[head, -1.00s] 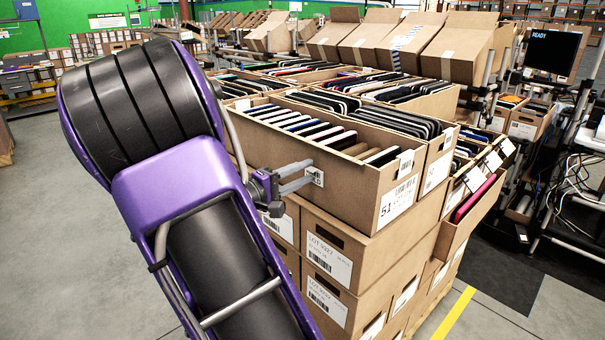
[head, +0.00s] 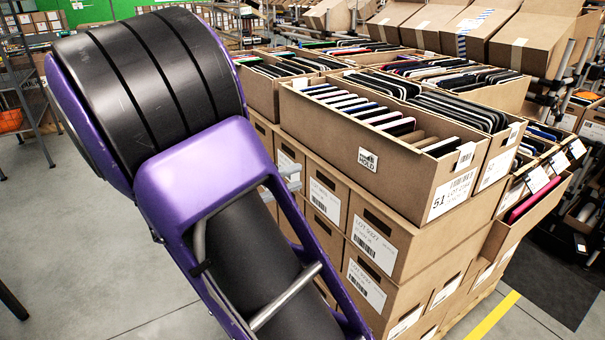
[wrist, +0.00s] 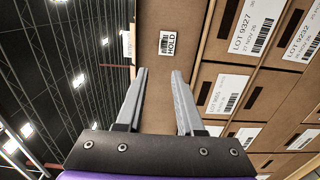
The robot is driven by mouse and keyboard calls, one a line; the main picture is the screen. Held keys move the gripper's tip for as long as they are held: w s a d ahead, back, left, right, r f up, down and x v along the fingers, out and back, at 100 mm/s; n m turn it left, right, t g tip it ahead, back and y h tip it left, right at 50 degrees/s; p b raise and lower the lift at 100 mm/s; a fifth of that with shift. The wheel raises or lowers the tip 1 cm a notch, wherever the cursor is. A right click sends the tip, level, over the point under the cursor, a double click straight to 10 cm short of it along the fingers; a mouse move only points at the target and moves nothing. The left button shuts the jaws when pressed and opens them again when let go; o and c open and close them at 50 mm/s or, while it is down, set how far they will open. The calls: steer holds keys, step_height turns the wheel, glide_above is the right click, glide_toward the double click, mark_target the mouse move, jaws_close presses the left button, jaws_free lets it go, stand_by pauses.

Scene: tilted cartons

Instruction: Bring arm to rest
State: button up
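My purple and black arm (head: 235,200) fills the left half of the head view, in front of the stacked cartons. My gripper (wrist: 157,72) shows in the wrist view with its two grey fingers apart and nothing between them. In the head view the gripper is mostly hidden behind my arm, with only a bit of grey finger showing against the cartons.
The top cartons hold rows of upright thin devices (head: 365,108). Labelled closed cartons (head: 373,238) are stacked below. Tilted cartons (head: 485,25) stand on a rack behind. A yellow floor line (head: 493,316) runs at lower right. Grey floor (head: 90,230) is open at left.

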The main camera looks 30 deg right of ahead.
steer(key=a, duration=0.6)
steer(key=shift+s, duration=0.2)
stand_by(0.4)
